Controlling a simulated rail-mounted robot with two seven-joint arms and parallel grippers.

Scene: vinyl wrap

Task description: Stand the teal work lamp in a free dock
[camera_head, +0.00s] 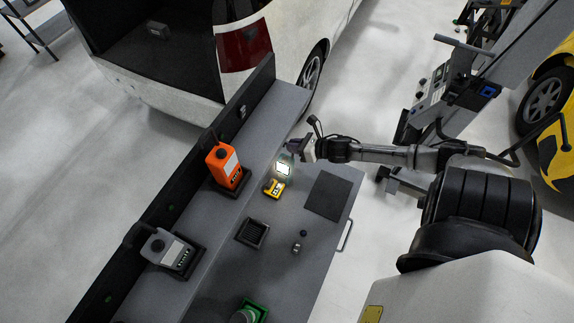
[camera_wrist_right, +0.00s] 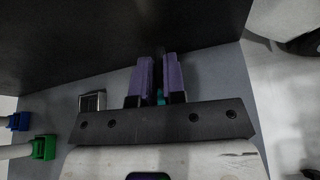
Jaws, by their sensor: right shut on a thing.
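The teal work lamp (camera_head: 285,166) has a bright lit panel and is held above the grey bench, over its middle. My right gripper (camera_head: 293,149) is shut on it near its top. In the right wrist view the purple fingers (camera_wrist_right: 159,80) close on it, and only a sliver of teal (camera_wrist_right: 160,97) shows between them. A square black dock (camera_head: 252,233) on the bench looks empty. An orange device (camera_head: 224,165) and a grey device (camera_head: 172,250) stand in docks along the back. My left gripper is not in view.
A yellow device (camera_head: 273,188) sits on the bench just below the lamp. A dark mat (camera_head: 327,195) lies to the right, with small parts (camera_head: 297,247) nearer the front. A green item (camera_head: 248,311) is at the bottom edge. A raised black back panel (camera_head: 190,175) borders the bench.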

